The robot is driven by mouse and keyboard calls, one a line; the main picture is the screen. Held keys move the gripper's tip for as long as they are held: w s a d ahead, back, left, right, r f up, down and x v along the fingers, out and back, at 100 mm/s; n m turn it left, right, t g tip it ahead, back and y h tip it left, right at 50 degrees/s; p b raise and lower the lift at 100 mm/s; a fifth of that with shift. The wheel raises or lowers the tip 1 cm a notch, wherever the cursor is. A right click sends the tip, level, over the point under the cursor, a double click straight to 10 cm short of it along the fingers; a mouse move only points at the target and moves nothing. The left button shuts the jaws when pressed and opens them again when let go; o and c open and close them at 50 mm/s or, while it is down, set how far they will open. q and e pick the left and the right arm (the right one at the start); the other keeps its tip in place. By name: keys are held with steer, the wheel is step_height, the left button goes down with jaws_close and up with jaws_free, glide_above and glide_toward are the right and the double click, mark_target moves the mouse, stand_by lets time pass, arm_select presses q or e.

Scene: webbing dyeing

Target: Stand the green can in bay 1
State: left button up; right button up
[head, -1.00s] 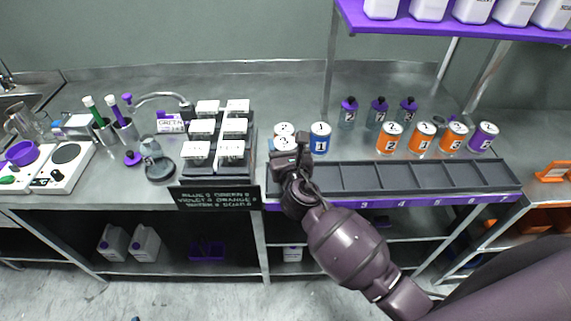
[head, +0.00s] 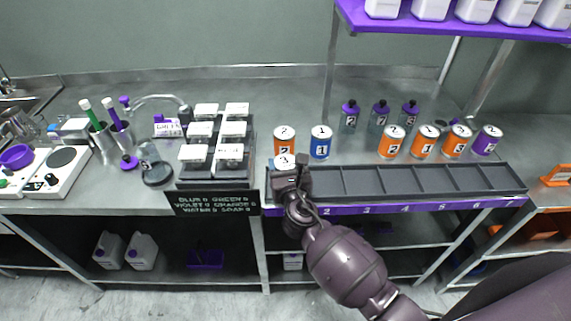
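A can with a white top marked 3 (head: 284,160) is at my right gripper (head: 289,178), at the left end of the dark bay tray (head: 400,181). The gripper and wrist hide most of its body, so its green colour does not show; no other green can is in view. It is upright over or in the leftmost bay, left of the bay marked 2. I cannot tell whether it touches the bay floor. The gripper appears shut on it. My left gripper is not in view.
An orange can (head: 284,139) stands just behind the held can, with a blue can (head: 320,143) to its right. Several orange cans and a violet can (head: 486,140) stand behind the tray's right part. The other bays are empty. A black sign (head: 214,202) hangs left of the tray.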

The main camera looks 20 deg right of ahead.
steer(key=o, duration=0.5)
steer(key=shift+c, duration=0.2)
steer(key=shift+r, duration=0.2)
steer(key=s+a, duration=0.1)
steer(key=s, duration=1.1)
steer(key=shift+a, duration=0.15)
steer(key=s+d+f+m+g, duration=0.3)
steer(key=s+d+f+m, duration=0.3)
steer(key=m, duration=1.1)
steer(key=s+d+f+m+g+y, duration=0.1)
steer(key=s+d+f+m+g, duration=0.2)
steer(key=m, duration=1.3)
steer(key=shift+s+d+f+m+y, duration=0.35)
steer(key=shift+s+d+f, duration=1.25)
steer(key=shift+s+f, duration=0.9)
